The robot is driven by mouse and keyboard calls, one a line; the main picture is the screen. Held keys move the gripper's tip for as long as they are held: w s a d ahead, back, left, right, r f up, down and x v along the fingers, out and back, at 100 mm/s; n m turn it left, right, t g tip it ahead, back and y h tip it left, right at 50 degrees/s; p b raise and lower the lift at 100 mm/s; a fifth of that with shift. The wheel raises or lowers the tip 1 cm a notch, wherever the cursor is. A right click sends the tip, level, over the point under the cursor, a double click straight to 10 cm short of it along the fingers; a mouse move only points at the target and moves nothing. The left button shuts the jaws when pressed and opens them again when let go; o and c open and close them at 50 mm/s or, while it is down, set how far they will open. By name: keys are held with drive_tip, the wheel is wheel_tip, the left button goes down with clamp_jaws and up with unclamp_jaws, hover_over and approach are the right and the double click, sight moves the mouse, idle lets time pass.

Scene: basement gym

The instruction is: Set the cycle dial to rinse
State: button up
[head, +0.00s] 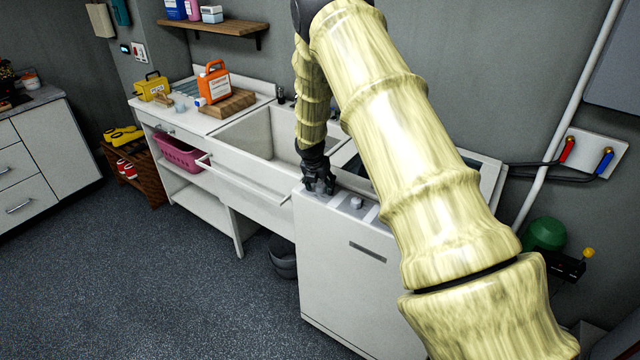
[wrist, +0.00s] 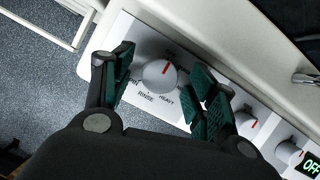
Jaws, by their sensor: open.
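The cycle dial (wrist: 159,75) is a round white knob with a red pointer mark on a light control panel. Its mark points toward the top of the wrist view, away from the word RINSE printed below the knob. HEAVY is printed to the right of RINSE. A label at the left is partly covered, and the upper label is hard to read. My gripper (wrist: 162,72) is open, with dark green fingers on either side of the dial; contact is unclear. In the head view my gripper (head: 318,184) is low over the white washing machine (head: 345,275), hiding the dial.
Two smaller knobs (wrist: 243,121) (wrist: 288,151) with red marks and a display (wrist: 311,166) reading OFF lie along the panel to the right. A sink (head: 262,132) stands left of the machine. Pipes and valves (head: 590,155) are on the right wall.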

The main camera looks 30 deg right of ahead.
drive_tip(key=c, duration=1)
drive_tip(key=shift+c, duration=0.2)
